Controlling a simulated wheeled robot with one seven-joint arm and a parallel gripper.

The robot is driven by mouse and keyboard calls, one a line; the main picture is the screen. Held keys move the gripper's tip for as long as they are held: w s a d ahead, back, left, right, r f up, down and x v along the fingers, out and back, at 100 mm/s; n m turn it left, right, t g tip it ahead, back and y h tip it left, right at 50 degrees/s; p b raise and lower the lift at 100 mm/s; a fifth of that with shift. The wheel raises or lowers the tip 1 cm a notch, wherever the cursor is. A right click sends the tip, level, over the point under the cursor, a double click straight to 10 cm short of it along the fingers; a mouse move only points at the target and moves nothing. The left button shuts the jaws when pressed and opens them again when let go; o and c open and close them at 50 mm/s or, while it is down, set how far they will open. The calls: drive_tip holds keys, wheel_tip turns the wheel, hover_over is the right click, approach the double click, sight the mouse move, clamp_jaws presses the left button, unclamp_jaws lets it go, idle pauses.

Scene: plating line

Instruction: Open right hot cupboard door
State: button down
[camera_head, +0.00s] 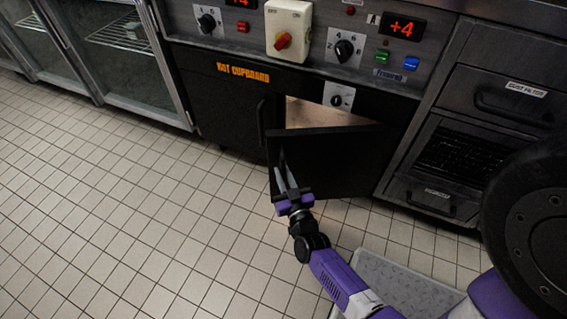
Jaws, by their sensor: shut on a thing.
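The hot cupboard has two black doors under a control panel. Its right door (335,157) stands partly open, swung out toward me with its hinge side at the right. A lit opening shows above the door's top edge. My gripper (282,165) is at the free left edge of this door, its fingers shut there. The door's handle is hard to make out behind the fingers, so I cannot tell exactly which part they grip. The left door (225,105), below the orange "HOT CUPBOARD" label (243,73), is closed and has a dark vertical handle (264,118).
Glass-fronted cabinets (125,50) stand at the left. A unit with a dust filter drawer (500,98) and a grille is at the right. A grey textured mat (395,285) lies at the lower right. The tiled floor (130,200) at the left is clear.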

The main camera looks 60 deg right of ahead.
drive_tip(key=s+a+n+t+y, duration=0.45)
drive_tip(key=s+a+y, duration=0.25)
drive_tip(key=s+a, duration=0.5)
drive_tip(key=s+n+y+b, duration=0.2)
drive_tip(key=s+n+y, duration=0.4)
drive_tip(key=s, duration=1.3)
drive_tip(key=shift+s+a+y, duration=0.3)
drive_tip(key=shift+s+y, duration=0.05)
drive_tip(key=shift+y, duration=0.85)
drive_tip(key=c, duration=1.6)
unclamp_jaws()
drive_tip(key=shift+c, duration=0.2)
